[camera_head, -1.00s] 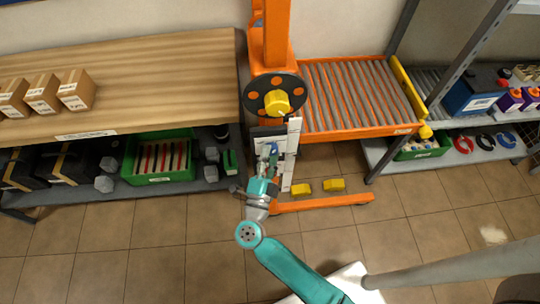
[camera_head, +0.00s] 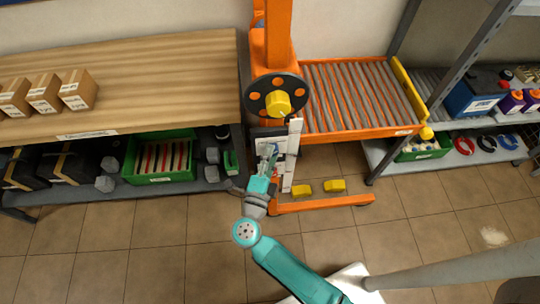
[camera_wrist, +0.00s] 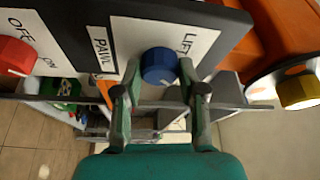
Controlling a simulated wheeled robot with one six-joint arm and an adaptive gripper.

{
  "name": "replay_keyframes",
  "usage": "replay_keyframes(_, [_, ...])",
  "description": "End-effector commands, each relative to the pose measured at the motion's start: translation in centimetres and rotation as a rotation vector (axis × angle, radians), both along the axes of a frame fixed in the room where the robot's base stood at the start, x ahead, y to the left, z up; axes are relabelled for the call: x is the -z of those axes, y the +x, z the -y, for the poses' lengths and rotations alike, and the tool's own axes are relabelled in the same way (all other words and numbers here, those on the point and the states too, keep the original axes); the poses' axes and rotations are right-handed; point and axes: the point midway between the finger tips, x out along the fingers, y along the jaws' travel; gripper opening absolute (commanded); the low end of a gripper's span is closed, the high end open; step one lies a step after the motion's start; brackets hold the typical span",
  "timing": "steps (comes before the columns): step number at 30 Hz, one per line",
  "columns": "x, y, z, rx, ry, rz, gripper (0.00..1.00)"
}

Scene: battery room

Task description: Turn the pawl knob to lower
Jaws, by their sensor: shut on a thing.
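The pawl knob (camera_wrist: 159,65) is a round blue knob on a white plate in the wrist view. The plate carries a PAWL label (camera_wrist: 101,52) to its left and the word LIFT (camera_wrist: 184,45) above right. My gripper (camera_wrist: 161,91) has a finger on each side of the knob and is shut on it. Lettering below the knob is mostly hidden by my gripper. In the head view my gripper (camera_head: 268,152) reaches the panel (camera_head: 262,132) under the hand wheel. The knob's pointer direction cannot be read clearly.
A red OFF/ON knob (camera_wrist: 14,57) sits left on the same panel. A black hand wheel (camera_head: 257,101) with a yellow handle (camera_head: 278,103) is just above my gripper. The orange roller lift (camera_head: 350,95) stands right, a wooden bench (camera_head: 150,70) left. Floor in front is open.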

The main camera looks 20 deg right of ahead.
Motion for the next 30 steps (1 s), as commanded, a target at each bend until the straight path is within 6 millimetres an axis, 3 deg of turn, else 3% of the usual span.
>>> replay_keyframes(2, [0.1, -0.1, 0.1, 0.002, 0.001, -0.001, 0.06])
replay_keyframes(3, [0.1, -0.1, 0.1, 0.002, 0.001, -0.001, 0.45])
replay_keyframes(6, [0.1, 0.0, 0.1, 0.002, 0.000, -0.002, 0.66])
replay_keyframes(19, [0.1, -0.5, -0.5, -0.001, -0.001, -0.001, 0.66])
replay_keyframes(30, [0.5, -4.6, -3.9, -0.004, -0.002, -0.001, 0.66])
